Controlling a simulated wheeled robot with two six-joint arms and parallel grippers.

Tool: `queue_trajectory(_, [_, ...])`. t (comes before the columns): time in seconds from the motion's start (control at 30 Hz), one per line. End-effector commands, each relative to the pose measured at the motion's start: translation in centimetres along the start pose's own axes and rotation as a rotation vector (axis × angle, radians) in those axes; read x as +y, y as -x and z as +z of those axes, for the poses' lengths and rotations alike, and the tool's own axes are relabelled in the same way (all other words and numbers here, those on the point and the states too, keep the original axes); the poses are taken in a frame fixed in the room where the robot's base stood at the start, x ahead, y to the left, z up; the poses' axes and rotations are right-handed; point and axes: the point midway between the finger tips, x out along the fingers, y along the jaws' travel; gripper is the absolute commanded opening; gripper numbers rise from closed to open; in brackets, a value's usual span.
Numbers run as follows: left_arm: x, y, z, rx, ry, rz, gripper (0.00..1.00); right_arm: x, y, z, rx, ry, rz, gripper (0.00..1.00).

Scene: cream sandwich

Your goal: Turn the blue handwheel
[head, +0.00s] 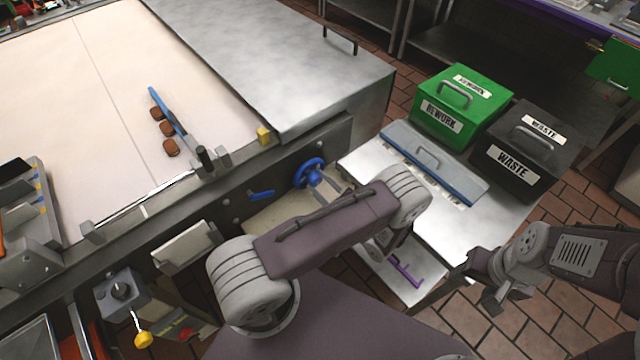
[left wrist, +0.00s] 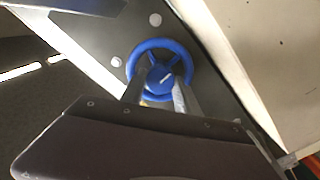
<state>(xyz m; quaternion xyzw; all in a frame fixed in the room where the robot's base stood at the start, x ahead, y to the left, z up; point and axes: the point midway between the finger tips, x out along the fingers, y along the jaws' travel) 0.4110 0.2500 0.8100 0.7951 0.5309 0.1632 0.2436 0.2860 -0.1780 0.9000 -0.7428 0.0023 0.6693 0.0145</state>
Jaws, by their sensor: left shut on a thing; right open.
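The blue handwheel (head: 312,177) is mounted on the front side of the conveyor's metal frame, right of a small blue lever (head: 261,194). My left gripper (head: 327,183) reaches it from the right, its fingers at the hub. In the left wrist view, the round wheel (left wrist: 162,73) has spokes and a central hub, and the two fingers of my left gripper (left wrist: 161,86) sit on either side of the hub, shut on it. My right gripper (head: 492,288) is open and empty, low at the right, away from the wheel.
The conveyor belt (head: 70,90) carries brown sandwich cookies (head: 163,129) along a blue guide (head: 170,112). Tiled floor (head: 580,320) is open at lower right.

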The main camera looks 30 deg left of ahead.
Motion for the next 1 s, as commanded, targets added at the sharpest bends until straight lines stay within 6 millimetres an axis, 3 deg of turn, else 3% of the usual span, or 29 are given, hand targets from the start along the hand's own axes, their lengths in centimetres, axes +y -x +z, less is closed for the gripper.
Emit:
queue_trajectory(0.4, [-0.2, 0.1, 0.2, -0.007, -0.007, -0.003, 0.0, 0.0, -0.1, 0.0, 0.0, 0.0, 0.0, 0.59])
queue_trajectory(0.43, [-0.2, 0.1, 0.2, -0.006, -0.007, -0.003, 0.43, 0.0, -0.1, 0.0, 0.0, 0.0, 0.0, 0.59])
queue_trajectory(0.5, [-0.2, 0.1, 0.2, -0.005, -0.007, -0.003, 0.59, 0.0, -0.1, 0.0, 0.0, 0.0, 0.0, 0.59])
queue_trajectory(0.83, [-0.1, 0.3, 0.1, -0.003, -0.005, -0.001, 0.59, 0.0, -0.1, 0.0, 0.0, 0.0, 0.0, 0.59])
queue_trajectory(1.0, [0.0, 3.6, 0.3, -0.007, -0.003, 0.004, 0.59, 0.0, -0.7, 0.1, 0.0, 0.0, 0.0, 0.59])
